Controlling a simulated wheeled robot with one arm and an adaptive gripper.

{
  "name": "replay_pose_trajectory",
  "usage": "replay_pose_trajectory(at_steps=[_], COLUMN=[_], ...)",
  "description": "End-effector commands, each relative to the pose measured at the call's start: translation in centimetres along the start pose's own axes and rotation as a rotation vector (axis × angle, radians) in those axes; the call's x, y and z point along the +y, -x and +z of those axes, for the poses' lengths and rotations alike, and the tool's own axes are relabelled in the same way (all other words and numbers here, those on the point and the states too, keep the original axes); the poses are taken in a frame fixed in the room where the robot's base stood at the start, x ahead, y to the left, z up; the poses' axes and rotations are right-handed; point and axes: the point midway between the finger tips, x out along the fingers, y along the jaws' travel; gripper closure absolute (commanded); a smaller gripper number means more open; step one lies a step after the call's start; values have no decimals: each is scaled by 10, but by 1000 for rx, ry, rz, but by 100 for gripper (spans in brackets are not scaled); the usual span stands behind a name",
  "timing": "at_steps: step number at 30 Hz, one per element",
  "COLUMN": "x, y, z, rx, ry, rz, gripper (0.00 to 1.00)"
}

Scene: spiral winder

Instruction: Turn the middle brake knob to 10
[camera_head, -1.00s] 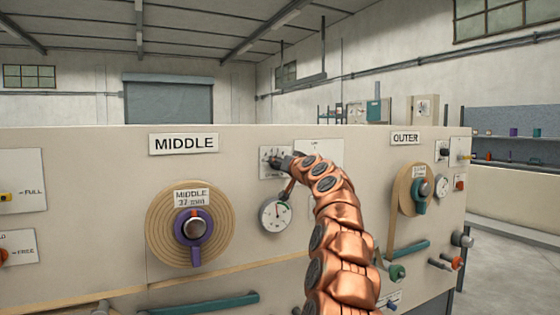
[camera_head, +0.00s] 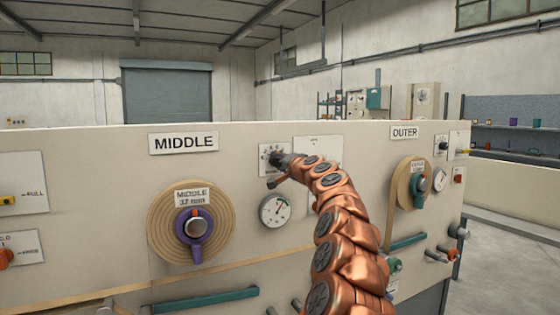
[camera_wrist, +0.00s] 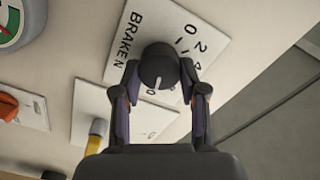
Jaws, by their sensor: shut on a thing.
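The middle brake knob (camera_wrist: 158,64) is a round dark knob with a white pointer line, seen in the wrist view on a white plate (camera_wrist: 203,48) lettered BRAKE N. Its pointer faces the bottom of that picture. The fingers of my gripper (camera_wrist: 160,70) are closed on both sides of the knob. Part of the number scale is hidden by the knob and fingers. In the head view my gripper (camera_head: 280,160) is at the brake plate (camera_head: 266,146), right of the MIDDLE sign (camera_head: 184,142), and covers the knob.
A round gauge (camera_head: 274,211) sits just below the brake plate. The MIDDLE reel (camera_head: 160,222) with its purple hub is to the left. The OUTER reel (camera_head: 400,185) is to the right. Teal bars (camera_head: 205,302) stick out below.

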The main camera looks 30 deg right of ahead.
Motion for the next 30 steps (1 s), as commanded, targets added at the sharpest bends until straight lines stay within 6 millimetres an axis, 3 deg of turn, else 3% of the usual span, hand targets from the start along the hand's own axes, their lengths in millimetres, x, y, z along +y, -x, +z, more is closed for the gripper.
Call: replay_pose_trajectory(at_steps=[12,13,18,20,30], x=[1,1,0,0,0], y=[0,0,0,0,1], z=[-1,-1,0,0,0], rx=[2,2,1,1,1], ry=[-10,-10,-9,-9,-8], rz=[0,0,0,0,-1], gripper=[93,56,38,33,33])
